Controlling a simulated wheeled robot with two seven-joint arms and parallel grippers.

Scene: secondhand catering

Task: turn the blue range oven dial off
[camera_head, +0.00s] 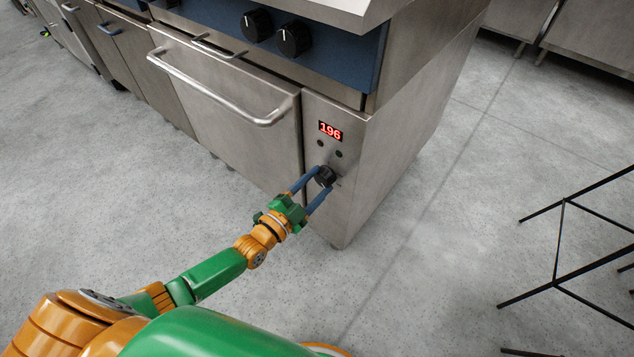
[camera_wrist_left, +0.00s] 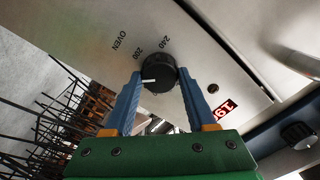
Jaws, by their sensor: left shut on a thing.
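The blue range (camera_head: 232,95) stands along the top of the head view, with a steel oven door and a blue strip above it. Its oven dial (camera_head: 326,176) is a black round knob on the lower right panel, below a red display (camera_head: 330,131) reading 196. My left gripper (camera_head: 323,178) has its blue fingers on either side of the dial and is shut on it. In the left wrist view the dial (camera_wrist_left: 158,73) sits between the fingertips, its white mark near the printed 200; the word OVEN is printed nearby. My right gripper is not in view.
Two black knobs (camera_head: 275,34) sit on the blue strip above. The oven door handle (camera_head: 215,92) sticks out left of the panel. A black metal frame (camera_head: 560,245) stands at the right. The floor between it and the range is clear.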

